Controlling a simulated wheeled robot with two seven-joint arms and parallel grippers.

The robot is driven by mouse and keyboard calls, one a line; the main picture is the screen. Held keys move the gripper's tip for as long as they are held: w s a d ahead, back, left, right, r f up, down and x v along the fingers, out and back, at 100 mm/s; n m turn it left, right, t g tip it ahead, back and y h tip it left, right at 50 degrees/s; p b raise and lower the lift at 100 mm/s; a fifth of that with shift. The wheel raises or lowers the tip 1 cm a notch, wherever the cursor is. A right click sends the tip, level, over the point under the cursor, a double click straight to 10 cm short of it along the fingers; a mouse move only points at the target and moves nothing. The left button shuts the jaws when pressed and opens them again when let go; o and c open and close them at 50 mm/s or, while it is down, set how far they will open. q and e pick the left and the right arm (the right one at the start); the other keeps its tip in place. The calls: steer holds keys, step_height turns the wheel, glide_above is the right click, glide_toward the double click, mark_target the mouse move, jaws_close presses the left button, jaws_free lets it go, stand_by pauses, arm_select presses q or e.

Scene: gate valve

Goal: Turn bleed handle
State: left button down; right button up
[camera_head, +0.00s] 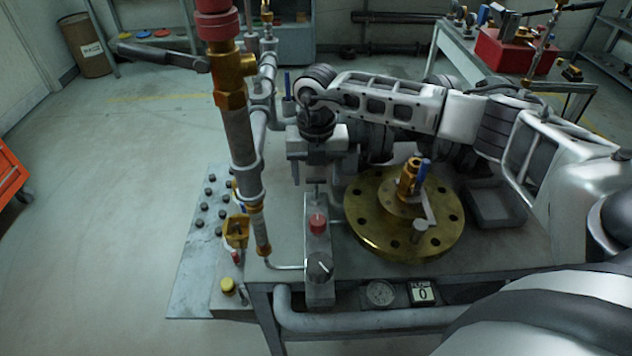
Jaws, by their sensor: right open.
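Several handles show, and I cannot tell which one is the bleed handle. A small T-shaped handle (316,184) stands at the back of a narrow metal block with a red knob (317,222) and a black dial knob (320,268). My left gripper is not in view.
A grey tray (497,205) lies right of the flange. The floor at left is clear.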

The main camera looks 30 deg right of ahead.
mark_target(316, 178)
steer(key=shift+f, duration=1.85)
steer(key=c, duration=1)
